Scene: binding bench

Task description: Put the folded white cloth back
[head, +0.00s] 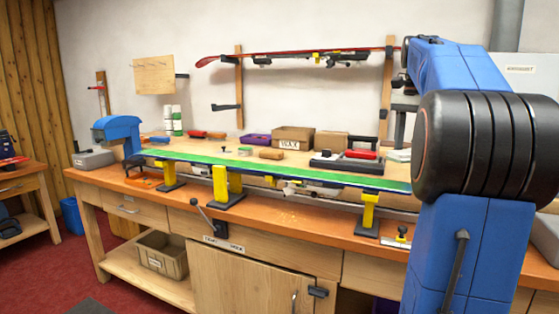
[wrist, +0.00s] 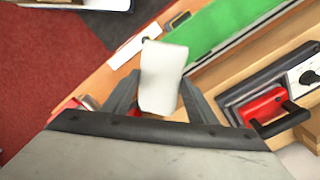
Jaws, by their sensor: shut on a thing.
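The folded white cloth (wrist: 163,72) shows in the wrist view as a small pale block, held between the two dark fingers of my gripper (wrist: 160,98). My gripper is shut on it. In the wrist view the cloth appears over the bench top, beside the end of the green ski (wrist: 222,24). In the head view I cannot see the cloth or my gripper; my blue arm fills the right side and hides that part of the bench.
The green ski (head: 270,172) lies along yellow supports (head: 228,185) on the orange-edged bench (head: 300,218). Behind it stand a cardboard box (head: 293,138), a purple bin (head: 255,140) and a red-handled iron (head: 362,154).

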